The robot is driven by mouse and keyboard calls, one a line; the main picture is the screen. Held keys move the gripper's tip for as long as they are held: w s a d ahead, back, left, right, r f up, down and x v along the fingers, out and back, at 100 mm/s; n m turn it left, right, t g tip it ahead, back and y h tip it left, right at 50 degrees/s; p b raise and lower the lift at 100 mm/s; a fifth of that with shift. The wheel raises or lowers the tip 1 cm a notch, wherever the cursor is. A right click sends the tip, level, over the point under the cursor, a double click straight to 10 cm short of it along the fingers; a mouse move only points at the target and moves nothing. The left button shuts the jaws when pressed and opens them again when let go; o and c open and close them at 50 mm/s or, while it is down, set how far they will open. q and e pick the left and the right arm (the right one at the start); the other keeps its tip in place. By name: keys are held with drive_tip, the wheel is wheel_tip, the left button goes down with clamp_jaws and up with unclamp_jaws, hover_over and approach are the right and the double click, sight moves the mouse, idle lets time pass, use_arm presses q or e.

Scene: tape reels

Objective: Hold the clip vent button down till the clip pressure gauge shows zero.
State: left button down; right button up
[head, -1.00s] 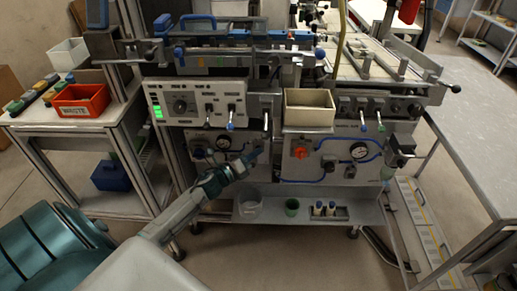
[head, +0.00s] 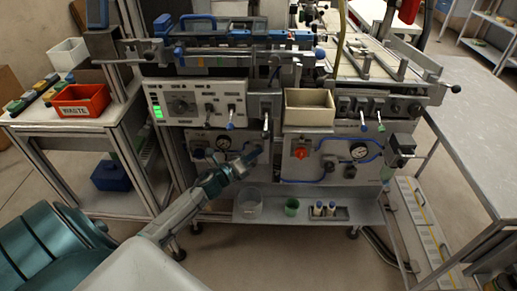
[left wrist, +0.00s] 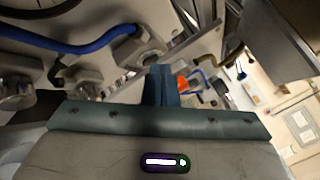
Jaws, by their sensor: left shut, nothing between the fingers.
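My left gripper (head: 253,155) is shut and empty, with its tip close to the machine's lower front panel, right of the left round gauge (head: 223,143). Its closed fingers (left wrist: 163,86) also show in the left wrist view. A second round gauge (head: 359,150) sits on the right lower panel. Labels and needle readings are too small to read, so I cannot tell which is the clip pressure gauge. I cannot make out the clip vent button; the gripper may hide it. Whether the fingertips touch the panel is unclear. My right gripper is not in view.
A red knob (head: 300,152) and blue hose (head: 375,154) are on the right panel. A cream box (head: 310,107) juts out above. Below, the shelf (head: 370,212) holds a clear beaker (head: 249,205) and a green cup (head: 291,207). A grey table (head: 480,140) stands at right.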

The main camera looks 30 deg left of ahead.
use_arm(q)
drive_tip(key=shift+s, duration=0.1)
idle(0.7)
drive_tip(key=shift+s+d, duration=0.4)
drive_tip(key=shift+s, duration=0.2)
drive_tip(key=shift+s+d+b, duration=0.25)
drive_tip(key=shift+s+d, duration=0.2)
drive_tip(key=shift+s, duration=0.25)
drive_tip(key=shift+s+d+b, duration=0.25)
drive_tip(key=shift+s+d, duration=0.2)
drive_tip(key=shift+s, duration=0.3)
drive_tip(key=shift+s+d+b, duration=0.25)
drive_tip(key=shift+s+d, duration=0.2)
drive_tip(key=shift+s, duration=0.25)
